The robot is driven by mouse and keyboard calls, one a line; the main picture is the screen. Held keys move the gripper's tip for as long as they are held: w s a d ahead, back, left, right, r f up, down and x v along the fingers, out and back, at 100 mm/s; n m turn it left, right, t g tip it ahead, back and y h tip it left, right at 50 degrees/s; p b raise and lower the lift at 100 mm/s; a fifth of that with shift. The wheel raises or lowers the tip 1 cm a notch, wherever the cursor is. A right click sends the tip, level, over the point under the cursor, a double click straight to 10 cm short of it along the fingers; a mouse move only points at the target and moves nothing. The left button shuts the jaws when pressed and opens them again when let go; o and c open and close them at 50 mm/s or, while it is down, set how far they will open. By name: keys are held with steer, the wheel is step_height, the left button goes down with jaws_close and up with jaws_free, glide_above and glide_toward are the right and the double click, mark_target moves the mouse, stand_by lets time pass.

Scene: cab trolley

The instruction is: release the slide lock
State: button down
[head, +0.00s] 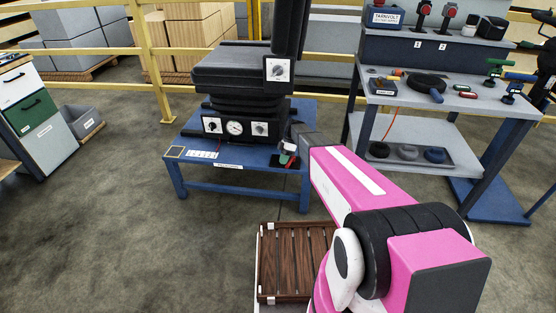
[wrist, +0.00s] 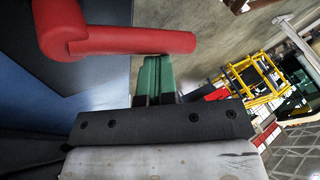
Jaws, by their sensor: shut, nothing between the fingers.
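The slide lock appears to be the red bent lever (wrist: 120,42), whose red bar runs across the upper left of the wrist view. My gripper (wrist: 154,62) has green fingers that are shut and empty. The fingertips reach up to the red bar and overlap it in the picture; I cannot tell whether they touch it. The black seat (head: 240,68) stands on this blue stand.
The seat base carries dials (head: 235,128) and knobs. A workbench (head: 440,92) with tools stands at the right. Yellow railings (head: 150,60) run behind. A drawer cabinet (head: 35,120) is at the left, with open floor between.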

steer(key=shift+s+d+n+g+h, duration=0.3)
steer(key=shift+s+d+n+h, duration=0.1)
steer(key=shift+s+d+n, duration=0.35)
steer(key=shift+w+r, duration=0.1)
stand_by(0.4)
